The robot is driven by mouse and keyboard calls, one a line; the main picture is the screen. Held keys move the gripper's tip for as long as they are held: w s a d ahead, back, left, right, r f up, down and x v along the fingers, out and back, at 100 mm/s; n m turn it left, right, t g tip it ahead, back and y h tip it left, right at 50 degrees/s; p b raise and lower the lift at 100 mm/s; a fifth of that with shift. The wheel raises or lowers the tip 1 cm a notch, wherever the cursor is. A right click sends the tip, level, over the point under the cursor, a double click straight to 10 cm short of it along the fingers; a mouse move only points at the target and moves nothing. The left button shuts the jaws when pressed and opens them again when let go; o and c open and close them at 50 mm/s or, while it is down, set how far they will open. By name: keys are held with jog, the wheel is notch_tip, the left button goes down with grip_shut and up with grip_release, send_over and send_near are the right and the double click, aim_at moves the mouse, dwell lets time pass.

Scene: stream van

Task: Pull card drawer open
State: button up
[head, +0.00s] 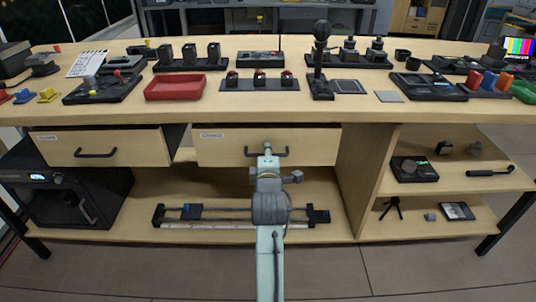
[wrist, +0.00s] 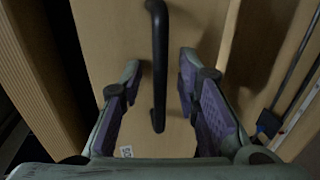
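Two wooden drawers hang under the table top in the head view, a left drawer (head: 125,147) and a right drawer (head: 315,148). Each has a black bar handle and a small label too small to read, so I cannot tell which is the card drawer. My gripper (head: 267,152) is at the right drawer's handle (head: 283,152). In the wrist view, my gripper (wrist: 158,75) is open, with one finger on each side of the black handle (wrist: 160,85). Gaps show between the handle and both fingers. The drawer front (wrist: 110,40) is behind it.
The table top (head: 225,107) above holds a red tray (head: 175,87), switch boxes and other gear. A black cabinet (head: 75,195) stands below left. A slider rail (head: 215,211) lies on the lower shelf behind my arm. Open shelves (head: 460,180) are at right.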

grip_shut()
dwell(0.4)
dwell(0.5)
